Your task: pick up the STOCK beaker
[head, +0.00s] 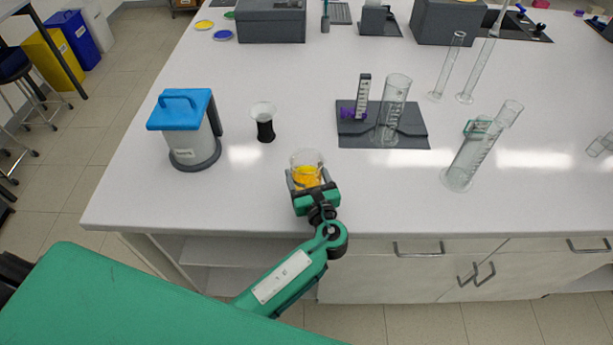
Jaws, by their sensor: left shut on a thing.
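A small clear glass beaker (306,161) with orange-yellow liquid stands upright near the front edge of the bench, in the middle of the head view; no label can be read on it. My left gripper (307,184) is shut on this beaker from the front, with its fingers on either side of the lower part. The gripper hides part of the beaker's lower side, and I cannot tell whether its base touches the bench. My right gripper is not in view.
A blue-lidded container (187,128) and a dark-based funnel-like vessel (265,122) stand to the left. A dark rig (410,138) holding a cylinder is behind right. The white bench (245,195) is clear around the beaker.

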